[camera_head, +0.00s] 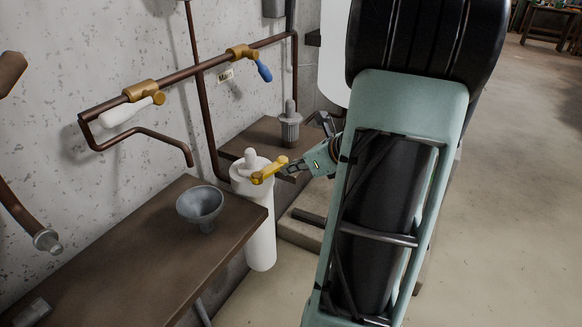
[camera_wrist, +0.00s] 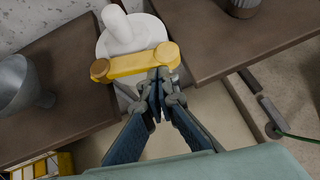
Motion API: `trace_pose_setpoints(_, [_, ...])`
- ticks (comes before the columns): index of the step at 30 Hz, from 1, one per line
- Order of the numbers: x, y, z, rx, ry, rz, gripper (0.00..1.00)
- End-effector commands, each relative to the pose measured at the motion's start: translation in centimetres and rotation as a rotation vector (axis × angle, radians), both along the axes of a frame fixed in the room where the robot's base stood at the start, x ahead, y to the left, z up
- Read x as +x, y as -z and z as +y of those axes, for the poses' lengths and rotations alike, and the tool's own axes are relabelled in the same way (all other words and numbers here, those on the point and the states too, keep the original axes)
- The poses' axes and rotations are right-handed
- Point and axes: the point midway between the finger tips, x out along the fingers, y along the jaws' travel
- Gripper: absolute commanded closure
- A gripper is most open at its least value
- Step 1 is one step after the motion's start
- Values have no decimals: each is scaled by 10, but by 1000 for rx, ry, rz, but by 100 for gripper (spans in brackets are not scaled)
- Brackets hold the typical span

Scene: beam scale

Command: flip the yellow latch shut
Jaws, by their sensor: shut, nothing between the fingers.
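The yellow latch (camera_head: 270,170) sits at the top of a white cylindrical canister (camera_head: 261,225) between two wooden surfaces. In the wrist view the latch (camera_wrist: 137,64) is a yellow bar lying across the near side of the canister's white lid (camera_wrist: 117,33), with rounded ends at left and right. My gripper (camera_wrist: 157,82) is shut and empty. Its fingertips are at the latch's near edge, close to the right end; I cannot tell whether they touch it. In the head view my gripper (camera_head: 288,168) comes from the right and its tips are beside the latch.
A grey funnel (camera_head: 200,206) stands on the wooden bench (camera_head: 130,255) left of the canister. A grey ribbed item (camera_head: 290,127) stands on the wooden shelf (camera_head: 248,140) behind. Copper pipes (camera_head: 200,72) with valves run along the wall. Open floor lies at right.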

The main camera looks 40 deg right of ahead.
Motion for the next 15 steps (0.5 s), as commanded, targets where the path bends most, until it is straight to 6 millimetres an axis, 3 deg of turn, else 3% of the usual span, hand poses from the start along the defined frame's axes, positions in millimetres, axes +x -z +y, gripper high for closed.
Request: trace_pose_setpoints(15, [18,-5,-4,2,-197,-2,100])
